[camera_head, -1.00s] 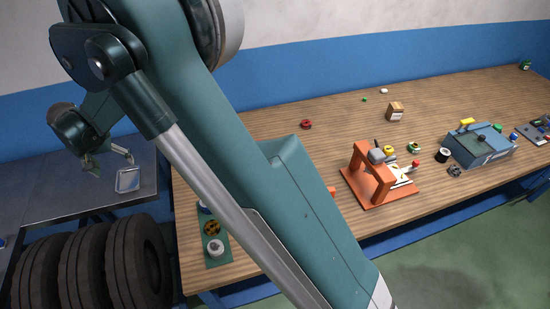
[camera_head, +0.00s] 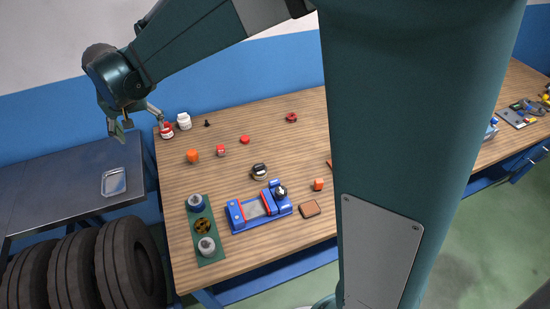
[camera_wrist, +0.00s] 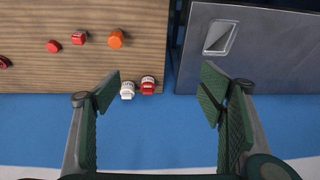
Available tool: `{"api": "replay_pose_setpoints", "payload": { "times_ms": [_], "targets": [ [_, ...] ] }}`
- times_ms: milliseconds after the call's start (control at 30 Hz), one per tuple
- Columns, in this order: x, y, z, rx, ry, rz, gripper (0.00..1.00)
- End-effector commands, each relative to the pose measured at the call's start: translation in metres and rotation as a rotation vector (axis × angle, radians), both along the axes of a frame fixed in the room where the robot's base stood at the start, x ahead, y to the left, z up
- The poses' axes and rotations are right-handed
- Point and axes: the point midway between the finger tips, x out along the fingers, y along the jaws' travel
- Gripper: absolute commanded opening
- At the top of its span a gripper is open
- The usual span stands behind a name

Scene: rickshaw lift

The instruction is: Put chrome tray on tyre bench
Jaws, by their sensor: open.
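The chrome tray (camera_head: 114,182) is a small shiny rectangular tray with a raised rim. It lies on the dark metal top of the tyre bench (camera_head: 50,200), near its right end. It also shows in the wrist view (camera_wrist: 218,38), on the grey bench top. My gripper (camera_head: 133,122) is open and empty, raised above the far edge of the bench and apart from the tray. In the wrist view, nothing is between the spread fingers of my gripper (camera_wrist: 160,84).
Several large black tyres (camera_head: 130,262) stand at the front of the bench. A wooden table (camera_head: 280,145) adjoins on the right, with a red-lidded jar (camera_head: 166,131), a white jar (camera_head: 184,121), an orange piece (camera_head: 192,156) and a blue device (camera_head: 258,207). A blue wall band runs behind.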

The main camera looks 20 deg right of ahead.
Motion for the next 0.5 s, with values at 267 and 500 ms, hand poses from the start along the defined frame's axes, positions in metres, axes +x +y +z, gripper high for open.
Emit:
{"api": "replay_pose_setpoints", "payload": {
  "times_ms": [267, 500],
  "targets": [
    [-0.029, -0.068, 0.033, 0.008, -0.027, 0.0, 0.69],
    [-0.059, -0.121, 0.054, 0.013, -0.052, -0.001, 0.69]
  ]
}}
